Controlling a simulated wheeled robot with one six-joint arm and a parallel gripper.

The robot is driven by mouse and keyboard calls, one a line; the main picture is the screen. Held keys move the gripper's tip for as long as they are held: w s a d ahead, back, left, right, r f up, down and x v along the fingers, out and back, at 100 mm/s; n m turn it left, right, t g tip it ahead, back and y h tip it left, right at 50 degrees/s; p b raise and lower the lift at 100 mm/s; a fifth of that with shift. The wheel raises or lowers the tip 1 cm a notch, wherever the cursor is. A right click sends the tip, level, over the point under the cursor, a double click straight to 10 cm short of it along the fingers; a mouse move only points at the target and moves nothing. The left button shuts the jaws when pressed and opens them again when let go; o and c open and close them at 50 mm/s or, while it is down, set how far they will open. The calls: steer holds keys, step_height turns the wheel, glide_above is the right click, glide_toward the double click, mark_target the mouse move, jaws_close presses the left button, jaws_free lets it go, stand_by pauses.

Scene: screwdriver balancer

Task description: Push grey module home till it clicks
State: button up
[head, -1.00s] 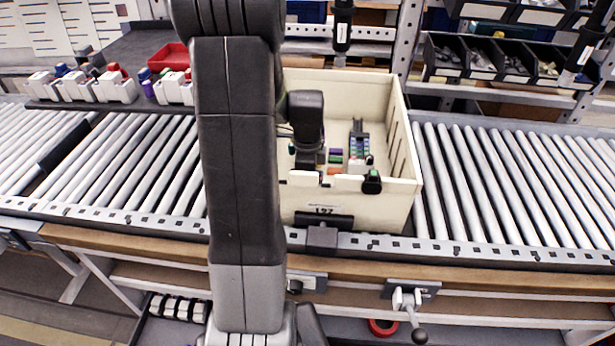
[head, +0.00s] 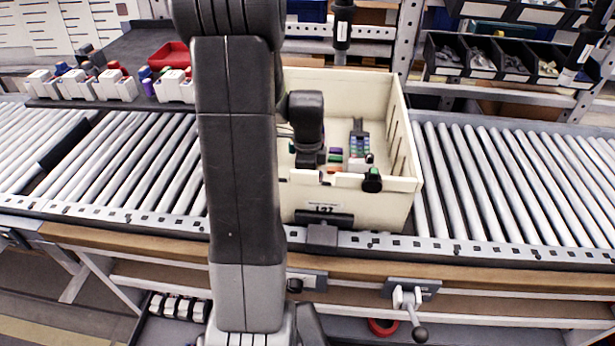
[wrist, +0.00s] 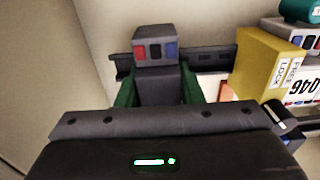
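The grey module (wrist: 155,48) is in the upper middle of the wrist view, with red, blue and dark sockets on its face. My gripper (wrist: 160,92) has a green-edged finger on each side of the grey body below that face and looks shut on it. A dark rail (wrist: 215,58) runs just behind the module. Whether the module is fully seated on the rail cannot be told. In the head view my gripper (head: 308,158) reaches down into the cream tote (head: 400,125). The grey module cannot be made out there.
A yellow block (wrist: 268,65) marked "FREE LOCK" and white labelled modules (wrist: 302,75) stand close on the right in the wrist view. The tote's walls surround the work, with a dark-and-green part (head: 372,180) on its front edge. Rollers (head: 510,180) extend both sides.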

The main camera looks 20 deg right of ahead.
steer(key=o, duration=0.4)
steer(key=shift+f, duration=0.3)
steer(key=shift+o, duration=0.2)
steer(key=shift+s, duration=0.1)
step_height(320, 180, up, 14)
steer(key=p, duration=0.1)
steer(key=shift+w+r, duration=0.2)
steer(key=shift+w, duration=0.1)
steer(key=shift+d+r, duration=0.1)
step_height(320, 180, up, 12)
steer(key=p, duration=1)
steer(key=shift+p, duration=0.3)
